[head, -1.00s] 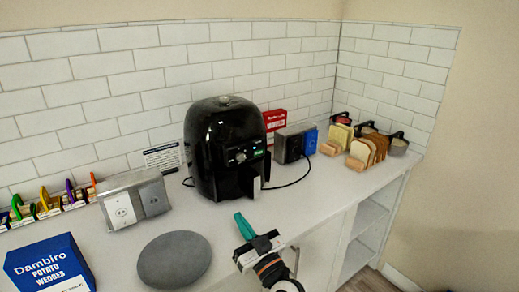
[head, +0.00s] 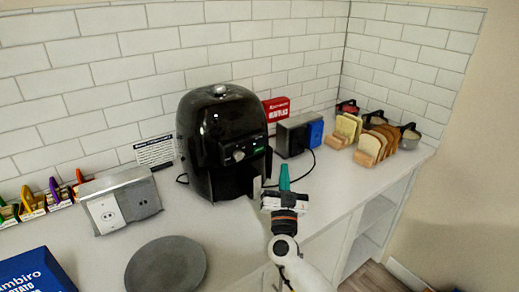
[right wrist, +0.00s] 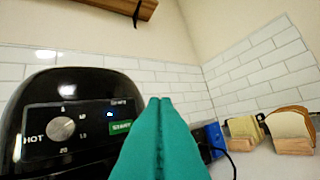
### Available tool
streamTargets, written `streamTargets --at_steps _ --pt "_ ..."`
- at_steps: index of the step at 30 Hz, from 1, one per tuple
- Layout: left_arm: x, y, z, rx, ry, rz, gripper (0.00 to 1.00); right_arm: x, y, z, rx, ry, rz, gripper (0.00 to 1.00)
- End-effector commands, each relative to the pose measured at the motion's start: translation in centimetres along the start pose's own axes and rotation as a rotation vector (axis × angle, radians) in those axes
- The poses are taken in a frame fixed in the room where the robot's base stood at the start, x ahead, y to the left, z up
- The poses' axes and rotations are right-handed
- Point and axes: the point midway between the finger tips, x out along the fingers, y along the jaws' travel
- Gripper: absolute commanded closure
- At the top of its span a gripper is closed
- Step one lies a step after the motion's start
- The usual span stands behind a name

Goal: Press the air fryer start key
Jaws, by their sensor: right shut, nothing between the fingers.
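The black air fryer (head: 222,140) stands on the counter against the tiled wall. Its front panel, with a round dial (right wrist: 60,129) and a green start key (right wrist: 121,127), fills the left of the right wrist view. My right gripper (head: 284,172) has teal fingers, shut and empty, in front of and to the right of the fryer. In the right wrist view its closed fingertips (right wrist: 160,101) point forward, just right of the start key and apart from it in the picture. The distance to the key is hard to tell. My left gripper does not show.
A grey round disc (head: 166,265) and a metal outlet box (head: 120,200) lie left of the fryer. A black cord runs over the counter beside the fryer.

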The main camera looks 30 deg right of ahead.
Motion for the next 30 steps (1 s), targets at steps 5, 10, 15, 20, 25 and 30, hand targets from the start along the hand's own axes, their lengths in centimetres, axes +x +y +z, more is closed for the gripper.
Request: streamTargets --at_steps 5,10,15,20,25,30 --pt "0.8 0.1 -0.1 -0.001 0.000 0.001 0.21 0.6 0.6 -0.7 0.002 -0.002 0.001 1.00" --pt "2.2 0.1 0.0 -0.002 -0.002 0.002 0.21 2.2 1.7 -2.0 0.002 -0.003 0.002 1.00" --pt "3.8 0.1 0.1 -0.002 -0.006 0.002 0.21 3.9 2.9 -3.2 0.002 -0.002 0.001 1.00" --pt "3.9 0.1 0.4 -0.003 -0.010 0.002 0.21 5.2 3.9 -3.9 0.000 -0.001 0.001 1.00" --pt "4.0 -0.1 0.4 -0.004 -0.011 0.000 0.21 5.9 4.4 -4.4 0.001 0.001 0.001 1.00" --pt "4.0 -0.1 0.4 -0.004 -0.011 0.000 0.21 6.1 4.5 -4.4 0.001 0.000 0.002 1.00"
